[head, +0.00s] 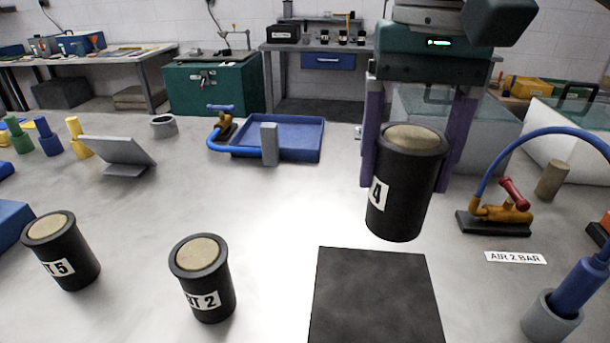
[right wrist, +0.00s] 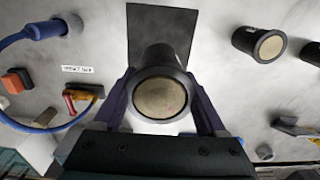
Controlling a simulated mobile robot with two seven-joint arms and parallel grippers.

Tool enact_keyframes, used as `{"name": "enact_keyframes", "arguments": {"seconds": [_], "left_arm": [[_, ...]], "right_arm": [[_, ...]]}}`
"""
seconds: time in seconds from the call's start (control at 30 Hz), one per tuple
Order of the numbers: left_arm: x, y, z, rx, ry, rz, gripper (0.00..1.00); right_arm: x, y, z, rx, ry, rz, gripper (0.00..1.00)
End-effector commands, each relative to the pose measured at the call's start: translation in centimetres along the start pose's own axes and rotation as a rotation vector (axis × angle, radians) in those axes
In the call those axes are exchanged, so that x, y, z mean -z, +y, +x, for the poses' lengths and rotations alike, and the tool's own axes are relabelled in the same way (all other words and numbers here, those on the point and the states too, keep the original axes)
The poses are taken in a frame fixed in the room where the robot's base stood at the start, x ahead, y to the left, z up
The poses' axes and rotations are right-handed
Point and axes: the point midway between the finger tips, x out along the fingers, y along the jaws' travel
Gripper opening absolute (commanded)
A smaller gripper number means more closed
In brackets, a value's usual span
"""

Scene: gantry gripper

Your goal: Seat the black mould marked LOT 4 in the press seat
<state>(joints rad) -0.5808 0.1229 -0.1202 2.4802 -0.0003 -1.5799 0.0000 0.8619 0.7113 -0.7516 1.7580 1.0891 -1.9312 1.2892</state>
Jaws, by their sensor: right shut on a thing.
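The black mould (head: 408,195) is a dark cylinder with a tan top and a white label showing a 4; the rest of the label is hidden. My right gripper (head: 404,185) is shut on it, one purple finger on each side, and holds it nearly upright above the table. In the right wrist view the mould (right wrist: 162,95) sits between the fingers, tan top toward the camera. A dark square plate (head: 375,300) lies bare on the table, nearer than the mould; I cannot tell if it is the press seat. My left gripper is not in view.
Two similar black moulds, marked 2 (head: 205,285) and 5 (head: 65,255), stand at the left front. A brass valve with a red handle (head: 505,205) and blue hose is at the right, near a hose end in a grey ring (head: 552,315). A blue tray (head: 290,140) lies behind.

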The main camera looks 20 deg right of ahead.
Motion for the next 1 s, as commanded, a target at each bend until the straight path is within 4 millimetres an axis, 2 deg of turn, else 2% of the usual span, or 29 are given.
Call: {"name": "enact_keyframes", "arguments": {"seconds": [0.1, 0.3, 0.53, 0.77, 1.0], "left_arm": [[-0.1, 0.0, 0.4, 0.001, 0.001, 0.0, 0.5], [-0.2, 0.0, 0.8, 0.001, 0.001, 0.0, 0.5], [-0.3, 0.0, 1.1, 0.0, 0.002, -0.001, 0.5], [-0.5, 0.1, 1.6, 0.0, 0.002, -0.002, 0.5], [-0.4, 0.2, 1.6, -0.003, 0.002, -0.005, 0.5]], "right_arm": [[0.0, 0.1, 3.5, -0.003, -0.003, 0.002, 0.18], [0.0, 0.0, 7.8, 0.0, 0.001, 0.0, 0.18], [0.1, 0.0, 9.8, 0.001, 0.002, -0.001, 0.18], [0.1, 0.0, 13.1, 0.0, 0.002, 0.0, 0.18], [0.1, 0.0, 13.3, 0.002, 0.003, -0.002, 0.18]]}}
